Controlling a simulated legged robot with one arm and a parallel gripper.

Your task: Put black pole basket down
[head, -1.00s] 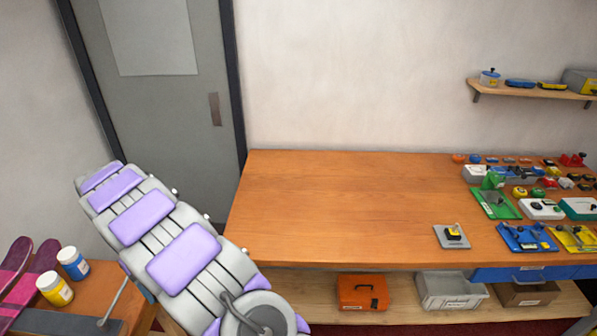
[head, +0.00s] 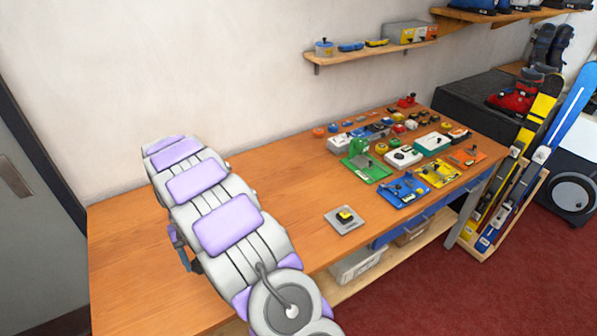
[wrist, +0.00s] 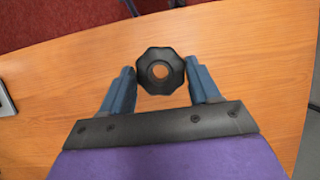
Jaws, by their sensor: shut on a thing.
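The black pole basket (wrist: 148,82) is a dark, lobed ring with a round hole in its middle, seen in the wrist view. My gripper (wrist: 160,82) is shut on it, with one blue finger at each side. Orange-brown wood of the bench shows below it and through its hole. The gap between the basket and the bench top is hard to judge.
A grey plate with a yellow and black piece (head: 346,217) lies right of my arm. Several coloured trays and parts, among them a green tray (head: 366,168) and a blue tray (head: 402,190), fill the bench's right part. Bare wood lies left of my arm. Skis (head: 520,150) stand beyond the right end.

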